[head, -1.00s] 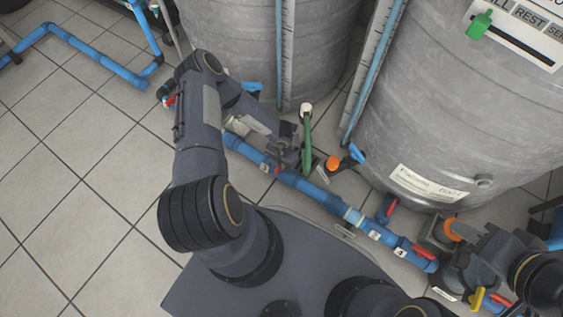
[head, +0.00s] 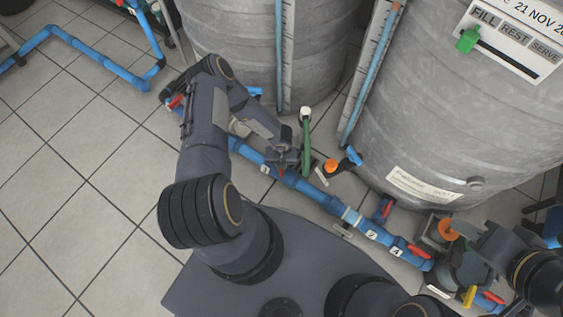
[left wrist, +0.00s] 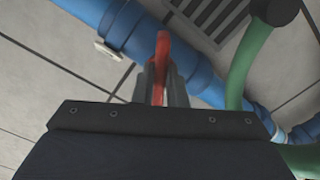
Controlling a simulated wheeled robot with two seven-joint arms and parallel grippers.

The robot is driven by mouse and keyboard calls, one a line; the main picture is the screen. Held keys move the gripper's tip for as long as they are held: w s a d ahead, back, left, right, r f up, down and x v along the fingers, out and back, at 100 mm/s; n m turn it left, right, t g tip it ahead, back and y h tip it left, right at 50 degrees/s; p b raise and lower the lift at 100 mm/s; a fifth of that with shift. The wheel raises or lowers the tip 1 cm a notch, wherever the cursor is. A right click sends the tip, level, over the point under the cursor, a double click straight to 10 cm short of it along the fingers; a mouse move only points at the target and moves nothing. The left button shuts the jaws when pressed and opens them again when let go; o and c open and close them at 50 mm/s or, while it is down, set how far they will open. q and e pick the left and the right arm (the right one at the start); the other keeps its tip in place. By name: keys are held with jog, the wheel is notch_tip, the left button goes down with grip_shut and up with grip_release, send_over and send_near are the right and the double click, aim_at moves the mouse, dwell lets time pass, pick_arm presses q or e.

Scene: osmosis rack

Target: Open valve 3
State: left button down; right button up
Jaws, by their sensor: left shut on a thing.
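A red valve handle (left wrist: 162,55) stands between the fingers of my left gripper (left wrist: 160,85) in the left wrist view. The gripper is shut on it, over the blue pipe (left wrist: 125,35). In the head view my left gripper (head: 283,158) is low at the blue pipe (head: 310,190), beside a small white label (head: 265,169) whose number I cannot read surely. The gripper mostly hides the handle there. My right gripper (head: 475,232) is at the right edge, near an orange knob (head: 447,230); its fingers are unclear.
Two large grey tanks (head: 440,110) stand behind the pipe. A green hose (head: 306,145) rises close to my left gripper. A yellow handle (head: 469,296) is at lower right.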

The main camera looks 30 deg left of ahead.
pick_arm(q)
jog(key=n+p, duration=0.3)
jog(key=n, duration=0.3)
jog(key=shift+r+n, duration=0.15)
jog(key=shift+n, duration=0.15)
jog(key=n+p, duration=0.3)
jog(key=n, duration=0.1)
jog(key=shift+n, duration=0.7)
jog(key=c, duration=1.5)
grip_release()
jog(key=shift+o, duration=0.2)
notch_tip(320, 180, up, 7)
jog(key=p, duration=0.3)
jog(key=shift+r+p, duration=0.2)
jog(key=shift+p, duration=0.15)
